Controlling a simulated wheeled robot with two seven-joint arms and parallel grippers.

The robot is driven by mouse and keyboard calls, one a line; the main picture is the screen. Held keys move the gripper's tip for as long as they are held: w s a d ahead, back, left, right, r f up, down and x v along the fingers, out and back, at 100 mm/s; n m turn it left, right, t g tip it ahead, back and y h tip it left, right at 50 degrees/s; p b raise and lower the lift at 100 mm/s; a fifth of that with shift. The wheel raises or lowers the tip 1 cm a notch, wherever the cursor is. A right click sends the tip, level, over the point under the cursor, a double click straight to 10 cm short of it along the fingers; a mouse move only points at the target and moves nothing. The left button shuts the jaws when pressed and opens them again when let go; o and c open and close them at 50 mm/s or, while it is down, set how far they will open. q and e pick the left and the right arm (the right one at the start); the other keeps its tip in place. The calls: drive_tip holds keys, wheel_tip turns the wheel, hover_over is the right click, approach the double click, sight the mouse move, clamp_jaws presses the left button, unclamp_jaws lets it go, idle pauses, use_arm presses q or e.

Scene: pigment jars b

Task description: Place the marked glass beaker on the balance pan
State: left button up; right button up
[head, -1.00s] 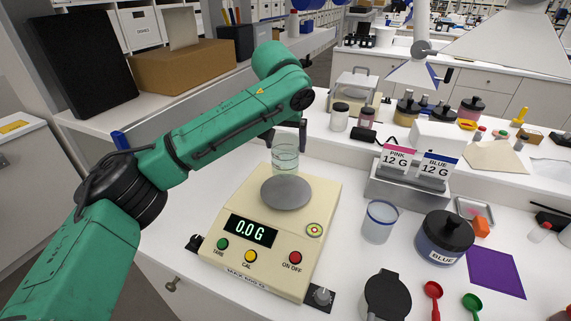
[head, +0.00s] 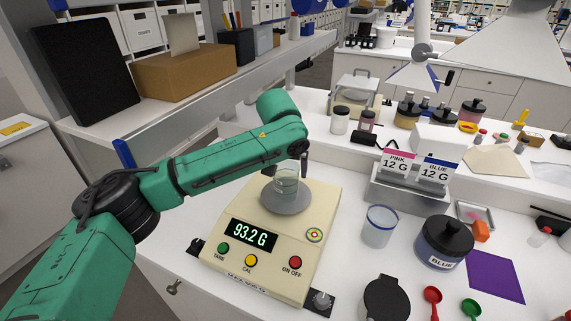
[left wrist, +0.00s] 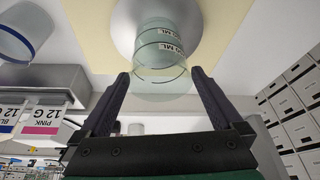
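The marked glass beaker (head: 286,187) is clear with dark printed marks and stands upright on the round grey balance pan (head: 279,207). The balance (head: 262,275) is cream-coloured and its display reads 93.2 G. In the left wrist view the beaker (left wrist: 160,52) shows its printed label, with the pan (left wrist: 122,28) beyond it. My left gripper (head: 292,170) is at the beaker's upper part. My right gripper is not in view.
An empty blue-rimmed glass (head: 380,228) and a black-lidded BLUE jar (head: 443,243) stand right of the balance. A grey holder (head: 408,192) carries the PINK and BLUE 12 G cards. Red and green scoops (head: 432,296) lie in front. A shelf (head: 215,98) runs along the back left.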

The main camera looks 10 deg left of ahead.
use_arm(q)
drive_tip(key=b+v, duration=0.2)
drive_tip(key=v, duration=0.9)
drive_tip(key=shift+r, duration=0.4)
drive_tip(key=shift+s, duration=0.15)
